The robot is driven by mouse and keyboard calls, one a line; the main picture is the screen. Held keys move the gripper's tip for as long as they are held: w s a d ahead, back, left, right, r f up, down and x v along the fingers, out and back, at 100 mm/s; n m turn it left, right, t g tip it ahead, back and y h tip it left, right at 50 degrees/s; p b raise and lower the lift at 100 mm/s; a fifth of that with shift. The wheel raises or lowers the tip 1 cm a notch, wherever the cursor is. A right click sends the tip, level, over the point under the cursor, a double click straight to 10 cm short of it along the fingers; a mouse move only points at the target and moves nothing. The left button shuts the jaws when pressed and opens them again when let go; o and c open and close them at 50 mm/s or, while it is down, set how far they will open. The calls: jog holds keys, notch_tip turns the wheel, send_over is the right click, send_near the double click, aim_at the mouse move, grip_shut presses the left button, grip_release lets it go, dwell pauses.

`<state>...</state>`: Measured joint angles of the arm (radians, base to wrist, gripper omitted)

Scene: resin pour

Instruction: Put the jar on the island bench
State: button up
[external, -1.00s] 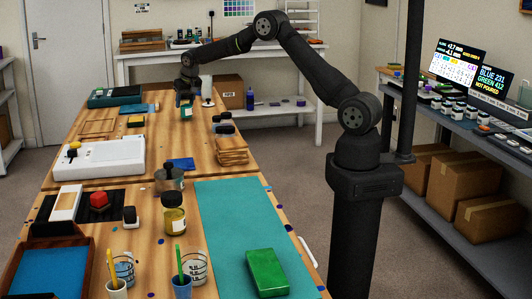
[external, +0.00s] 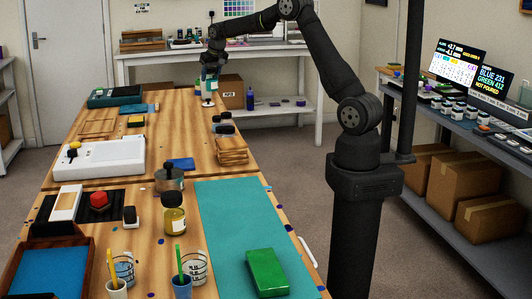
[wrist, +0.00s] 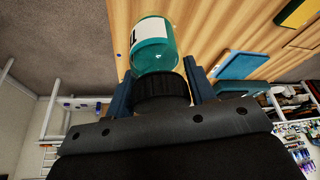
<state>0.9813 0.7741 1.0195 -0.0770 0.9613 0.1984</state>
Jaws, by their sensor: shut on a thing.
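The jar (wrist: 153,45) has a teal body, a white label and a black lid. It fills the top middle of the wrist view, and is small in the external view (external: 209,88). My gripper (wrist: 160,82) is shut on the jar at its lid; in the external view, my gripper (external: 211,68) hangs over the far right end of the wooden bench (external: 178,135). The jar is below the fingers there. I cannot tell whether its base touches the wood. I take this long wooden bench for the island bench.
Dark-lidded jars (external: 222,124) and a stack of wooden pieces (external: 231,150) stand near the bench's right edge. A white balance-like device (external: 100,158) is at left. Bare wood lies around the middle. A white back bench (external: 290,53) stands behind.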

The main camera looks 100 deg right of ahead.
aim_at(211, 68)
notch_tip(211, 68, up, 5)
jog(key=shift+f, duration=0.1)
jog(key=shift+w+a, duration=0.4)
jog(key=shift+w, duration=0.15)
jog(key=w+a+n+t+y, duration=0.1)
jog(key=w+a+n, duration=0.3)
jog(key=w+a, duration=1.1)
jog(key=w+a+n+t+y, duration=0.1)
jog(key=w+a+n, duration=0.2)
jog(key=w+a, duration=1.25)
jog(key=a+n+y, duration=0.1)
jog(key=a+n, duration=0.4)
jog(key=a, duration=2.6)
jog(key=s+a+n+y, duration=0.15)
jog(key=s+a, duration=0.35)
jog(key=a, duration=0.8)
jog(key=s+a+n+y, duration=0.1)
jog(key=s+a+n, duration=0.25)
jog(key=a, duration=0.95)
jog(key=s+a+n+y, duration=0.1)
jog(key=s+a, duration=0.4)
jog(key=a, duration=0.8)
jog(key=shift+h, duration=0.25)
jog(key=shift+w+d+f, duration=0.1)
jog(key=shift+f, duration=3.8)
jog(key=shift+d+f, duration=0.1)
jog(key=shift+f, duration=3.75)
